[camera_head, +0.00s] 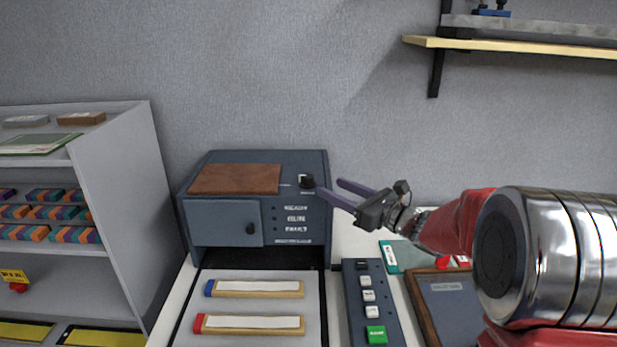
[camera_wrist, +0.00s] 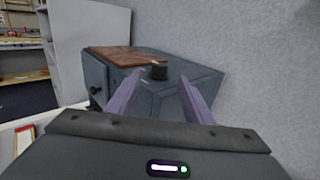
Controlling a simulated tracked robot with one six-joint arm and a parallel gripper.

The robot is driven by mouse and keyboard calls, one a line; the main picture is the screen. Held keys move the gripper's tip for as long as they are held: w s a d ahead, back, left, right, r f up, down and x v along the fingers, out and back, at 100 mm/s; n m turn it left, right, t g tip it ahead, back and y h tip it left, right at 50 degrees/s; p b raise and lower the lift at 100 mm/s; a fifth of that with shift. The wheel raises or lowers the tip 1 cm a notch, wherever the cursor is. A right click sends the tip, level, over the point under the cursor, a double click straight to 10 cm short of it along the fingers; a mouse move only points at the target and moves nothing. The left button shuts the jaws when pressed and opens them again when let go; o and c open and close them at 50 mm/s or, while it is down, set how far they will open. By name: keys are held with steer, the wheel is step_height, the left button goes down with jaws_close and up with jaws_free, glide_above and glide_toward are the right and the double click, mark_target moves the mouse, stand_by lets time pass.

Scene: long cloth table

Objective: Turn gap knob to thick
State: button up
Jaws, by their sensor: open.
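The gap knob (camera_head: 306,181) is a small dark knob with a light mark, on top of the blue-grey machine (camera_head: 226,230) near its right front edge. It also shows in the wrist view (camera_wrist: 158,71), upright on the machine's top, beyond my fingertips and between their lines. My gripper (camera_head: 328,187) comes in from the right, with two purple fingers apart and nothing between them. In the head view the nearer fingertip is close beside the knob; I cannot tell whether it touches. The knob's thick and thin markings are too small to read.
A brown pad (camera_head: 235,179) lies on the machine's top. Below are two strips on a tray (camera_head: 252,337), a button panel (camera_head: 374,300) and a framed board (camera_head: 446,302). A shelf unit (camera_head: 120,200) stands left; a wall shelf (camera_head: 520,47) hangs upper right.

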mark_target(312, 178)
steer(key=x, duration=1.1)
steer(key=shift+f, duration=0.1)
steer(key=shift+c, duration=0.5)
steer(key=shift+d, duration=0.1)
steer(key=c, duration=0.9)
